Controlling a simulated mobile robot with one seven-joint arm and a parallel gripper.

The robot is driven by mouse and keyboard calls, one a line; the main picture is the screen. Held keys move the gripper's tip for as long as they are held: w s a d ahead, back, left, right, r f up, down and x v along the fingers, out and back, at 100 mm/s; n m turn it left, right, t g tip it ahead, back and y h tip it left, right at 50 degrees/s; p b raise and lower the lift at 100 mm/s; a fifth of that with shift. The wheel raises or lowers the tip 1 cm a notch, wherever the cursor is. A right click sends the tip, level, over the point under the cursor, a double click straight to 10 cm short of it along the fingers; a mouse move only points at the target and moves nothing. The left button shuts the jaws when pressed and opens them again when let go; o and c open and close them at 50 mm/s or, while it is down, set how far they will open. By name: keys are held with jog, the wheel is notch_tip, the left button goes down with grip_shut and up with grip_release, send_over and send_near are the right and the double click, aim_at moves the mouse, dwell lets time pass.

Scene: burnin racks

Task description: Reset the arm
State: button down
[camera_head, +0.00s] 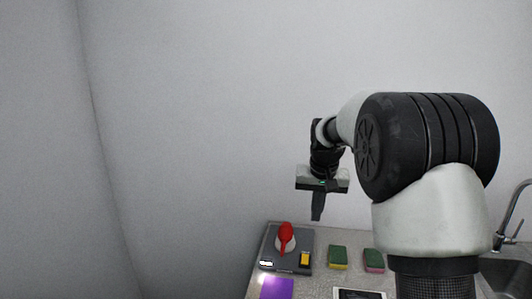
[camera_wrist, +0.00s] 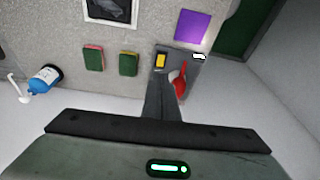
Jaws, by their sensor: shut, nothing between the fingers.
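My gripper (camera_head: 317,218) hangs pointing down above the back of the counter, near the wall. Its fingers are shut together with nothing between them. In the wrist view the shut fingers (camera_wrist: 162,103) reach over part of a dark grey tray-like base. My arm stretches from the right side of the head view to the middle, bent at the elbow.
The grey base (camera_head: 271,255) holds a red-handled item (camera_head: 286,238) and a yellow block (camera_head: 305,259). Two sponges (camera_head: 338,257) (camera_head: 373,260), a purple square (camera_head: 277,289), a framed panel (camera_wrist: 110,10) and a blue bottle (camera_wrist: 45,78) lie around. A sink tap (camera_head: 515,225) stands right.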

jog(key=s+r+t, duration=0.1)
jog(key=s+r, duration=0.7)
jog(key=s, duration=0.3)
jog(key=s+f+n+t, duration=0.1)
jog(key=s, duration=2.2)
jog(key=shift+s+a+n+t, duration=0.15)
jog(key=shift+s+n+t, duration=0.15)
jog(key=shift+n+t, duration=0.1)
